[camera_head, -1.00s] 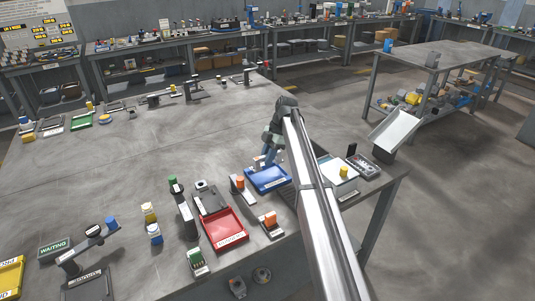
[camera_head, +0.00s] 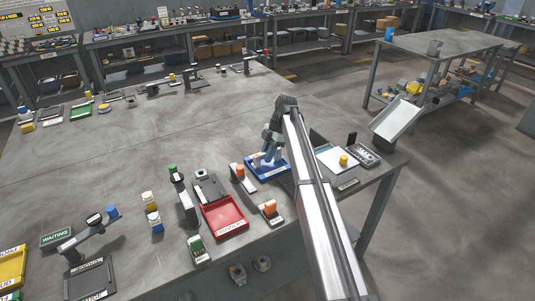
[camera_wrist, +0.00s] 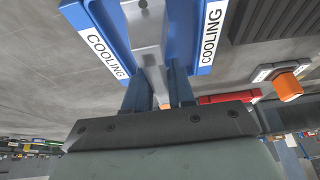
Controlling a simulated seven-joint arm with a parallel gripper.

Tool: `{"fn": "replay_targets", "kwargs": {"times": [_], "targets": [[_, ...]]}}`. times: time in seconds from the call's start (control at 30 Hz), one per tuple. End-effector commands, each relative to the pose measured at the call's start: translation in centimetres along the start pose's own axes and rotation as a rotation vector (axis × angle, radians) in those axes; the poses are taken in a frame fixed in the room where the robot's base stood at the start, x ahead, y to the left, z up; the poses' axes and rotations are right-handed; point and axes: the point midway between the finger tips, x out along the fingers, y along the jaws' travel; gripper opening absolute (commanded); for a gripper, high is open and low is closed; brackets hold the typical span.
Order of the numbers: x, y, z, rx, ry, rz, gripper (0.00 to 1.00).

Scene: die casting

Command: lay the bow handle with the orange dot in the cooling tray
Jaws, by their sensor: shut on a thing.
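The blue cooling tray (camera_head: 273,177) stands near the front edge of the bench, left of my arm. In the wrist view, its two labelled sides (camera_wrist: 106,52) lie on either side of a grey metal part, taken to be the bow handle (camera_wrist: 146,25). My gripper (camera_wrist: 160,88) is shut on this part. In the head view, my gripper (camera_head: 267,158) points down at the tray, low over or inside it. A small orange patch shows between the fingers in the wrist view; I cannot tell whether it is the dot. Contact with the tray floor cannot be told.
A red tray (camera_head: 225,229) stands to the left, with a black stand (camera_head: 210,189) behind it. Orange-topped pieces (camera_head: 269,207) stand close to the cooling tray. A white pad with a yellow knob (camera_head: 343,160) lies right of my arm.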

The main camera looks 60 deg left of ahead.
Motion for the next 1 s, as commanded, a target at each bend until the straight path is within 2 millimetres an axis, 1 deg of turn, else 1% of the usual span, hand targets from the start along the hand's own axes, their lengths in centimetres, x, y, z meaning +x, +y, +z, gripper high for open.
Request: {"fn": "replay_targets", "kwargs": {"times": [0.33,1.0], "targets": [[0.0,0.01,0.0,0.0,0.0,0.0,0.0],[0.7,0.01,0.28,0.0,0.001,0.0,0.0]]}}
